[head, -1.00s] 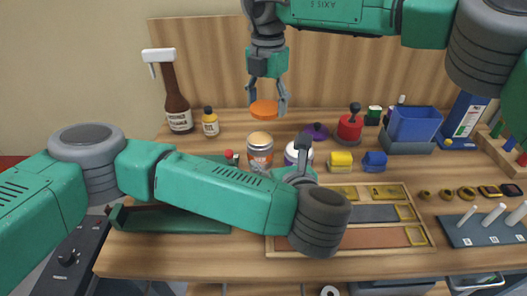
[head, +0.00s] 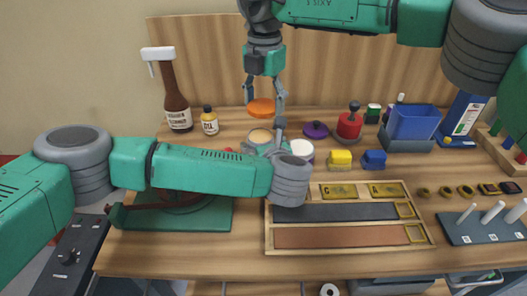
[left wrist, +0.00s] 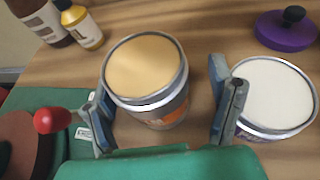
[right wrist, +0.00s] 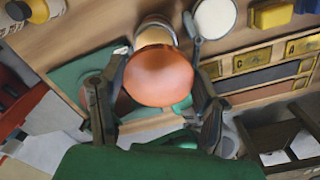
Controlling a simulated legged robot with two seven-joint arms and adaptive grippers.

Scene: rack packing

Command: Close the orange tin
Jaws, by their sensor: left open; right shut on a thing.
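The orange tin (left wrist: 146,75) stands upright and open on the bench, with pale orange contents. In the head view its top (head: 259,135) shows while my left gripper covers much of its side. My left gripper (left wrist: 163,108) is open, with one finger on each side of the tin; a gap shows at the right finger. The orange lid (head: 261,108) is held roughly level by my right gripper (head: 265,101), in the air above and behind the tin in the head view. The lid (right wrist: 158,76) also shows between both fingers in the right wrist view.
A second open tin (left wrist: 268,95) with white contents stands close to the left gripper's right finger. The purple lid (head: 315,130) lies behind it. A red knob (left wrist: 52,120) is near the left finger.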

